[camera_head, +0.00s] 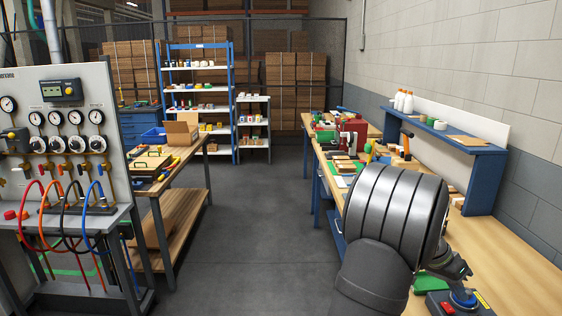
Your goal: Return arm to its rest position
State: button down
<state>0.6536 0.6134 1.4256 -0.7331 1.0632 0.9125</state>
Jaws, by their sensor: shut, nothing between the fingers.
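My arm, dark grey with ribbed rings, fills the lower right of the head view and extends over the right workbench (515,255). My gripper (458,272) shows in part behind the arm's right side, low over the bench. It looks shut and I see nothing held in it. The arm hides part of the bench and its front edge.
A dark box with a blue round top and red parts (462,300) sits just below my gripper. A green object (428,283) lies beside it. A blue shelf (455,140) stands behind the bench by the wall. The floor (265,225) between benches is clear.

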jog(key=shift+s+d+f, duration=0.8)
jog(key=shift+d+f, duration=0.2)
jog(key=shift+f, duration=0.15)
jog(key=s, duration=0.1)
jog(key=s+d, duration=0.1)
jog(key=s, duration=0.1)
jog(key=shift+d, duration=0.25)
jog(key=w, duration=0.2)
jog(key=w+a, duration=0.1)
jog(key=w, duration=0.1)
jog(key=w+a, duration=0.1)
jog(key=w, duration=0.1)
jog(key=shift+w, duration=0.1)
jog(key=v, duration=1)
jog(key=s+a+r+n+t+y, duration=0.1)
jog(key=s+a+n+y, duration=0.4)
jog(key=n, duration=0.8)
jog(key=shift+s+r+t+y, duration=0.3)
jog(key=shift+s+t+y, duration=0.5)
jog(key=shift+s+t, duration=0.1)
